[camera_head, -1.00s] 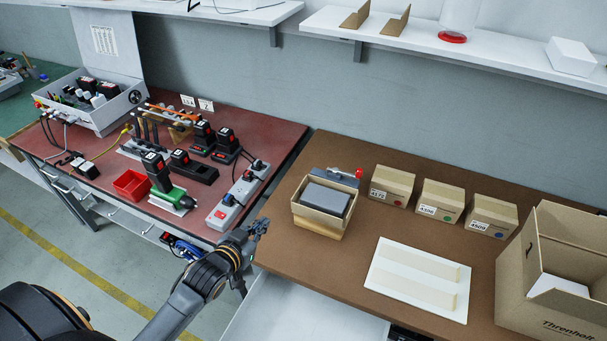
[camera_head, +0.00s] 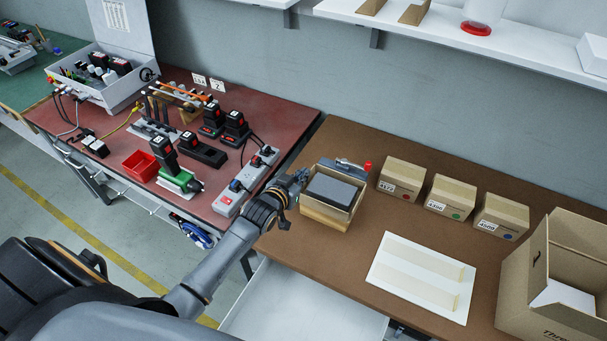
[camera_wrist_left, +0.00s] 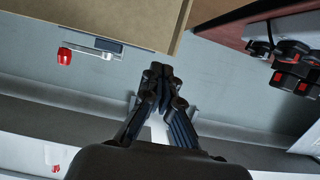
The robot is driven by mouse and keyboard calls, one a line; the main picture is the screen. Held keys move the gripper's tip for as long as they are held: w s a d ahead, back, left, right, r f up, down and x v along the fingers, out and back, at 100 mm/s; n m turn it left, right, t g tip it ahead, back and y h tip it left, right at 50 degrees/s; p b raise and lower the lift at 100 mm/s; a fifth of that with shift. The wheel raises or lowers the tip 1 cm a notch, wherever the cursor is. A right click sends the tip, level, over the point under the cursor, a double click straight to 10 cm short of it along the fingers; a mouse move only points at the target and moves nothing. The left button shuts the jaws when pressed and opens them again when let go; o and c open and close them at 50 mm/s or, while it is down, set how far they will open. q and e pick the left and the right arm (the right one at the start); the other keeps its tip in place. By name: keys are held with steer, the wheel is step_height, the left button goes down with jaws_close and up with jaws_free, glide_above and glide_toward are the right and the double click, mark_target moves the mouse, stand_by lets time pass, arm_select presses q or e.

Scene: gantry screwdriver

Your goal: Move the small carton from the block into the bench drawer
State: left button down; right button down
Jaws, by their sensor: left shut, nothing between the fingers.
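The small carton (camera_head: 345,206) is an open brown box with a dark grey item inside. It sits on a light wooden block (camera_head: 325,219) near the left end of the brown bench. The bench drawer (camera_head: 300,305) is white, pulled out below the bench's front edge, and its visible part looks empty. My left gripper (camera_head: 301,176) is shut and empty, close to the left side of the carton; I cannot tell whether it touches. Its closed fingers (camera_wrist_left: 158,76) also show in the left wrist view. My right gripper is not in view.
A larger open box (camera_head: 565,270) is at right. A grey item with a red knob (camera_head: 367,166) lies behind the small carton. The red-topped tool bench (camera_head: 290,122) adjoins at left.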

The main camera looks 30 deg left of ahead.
arm_select(q)
steer(key=shift+w, duration=0.4)
steer(key=shift+f+p, duration=0.35)
steer(key=shift+f, duration=0.35)
steer(key=shift+s+f, duration=0.2)
steer(key=shift+s, duration=0.05)
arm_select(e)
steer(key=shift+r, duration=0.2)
